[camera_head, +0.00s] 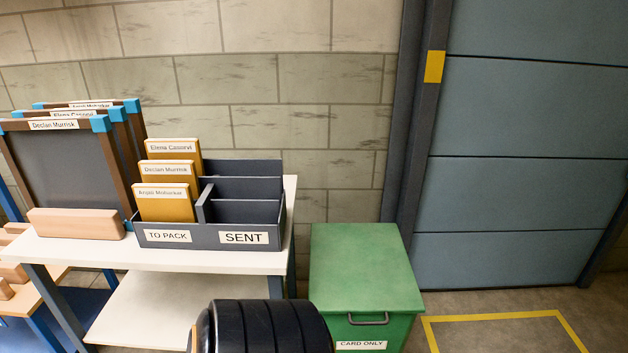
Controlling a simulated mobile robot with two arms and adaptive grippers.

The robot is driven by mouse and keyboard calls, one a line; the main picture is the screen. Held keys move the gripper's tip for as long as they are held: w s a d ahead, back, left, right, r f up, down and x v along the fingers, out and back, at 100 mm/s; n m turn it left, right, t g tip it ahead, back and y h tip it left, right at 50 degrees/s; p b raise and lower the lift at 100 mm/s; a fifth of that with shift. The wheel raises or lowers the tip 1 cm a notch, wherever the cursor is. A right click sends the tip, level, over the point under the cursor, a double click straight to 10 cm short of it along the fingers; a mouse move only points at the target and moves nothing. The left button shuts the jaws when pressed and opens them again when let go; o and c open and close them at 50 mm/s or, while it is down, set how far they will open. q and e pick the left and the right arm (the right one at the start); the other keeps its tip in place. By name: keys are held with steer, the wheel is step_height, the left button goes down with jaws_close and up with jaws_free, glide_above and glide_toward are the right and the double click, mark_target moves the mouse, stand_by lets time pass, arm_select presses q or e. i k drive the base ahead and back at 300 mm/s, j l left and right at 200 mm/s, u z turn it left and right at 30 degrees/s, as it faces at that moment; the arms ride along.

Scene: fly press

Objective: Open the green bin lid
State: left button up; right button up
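The green bin (405,333) stands on the floor right of the white table, against the block wall. Its green lid (364,262) lies flat and closed on top. A dark handle (367,320) is on the bin's front, just under the lid's front edge, above a white label reading "CARD ONLY" (361,345). A black ribbed rounded part, seemingly of my own arm, rises from the bottom edge and hides the bin's lower left front. Neither gripper's fingers show.
A white table (85,248) at left bears a grey divided tray (210,236) marked "TO PACK" and "SENT", with yellow named packets, and framed screens (60,165). A blue-grey shutter door (530,150) is at right. The yellow-outlined floor area (500,338) looks clear.

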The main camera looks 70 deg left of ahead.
mark_target(355, 268)
steer(key=u, duration=1.95)
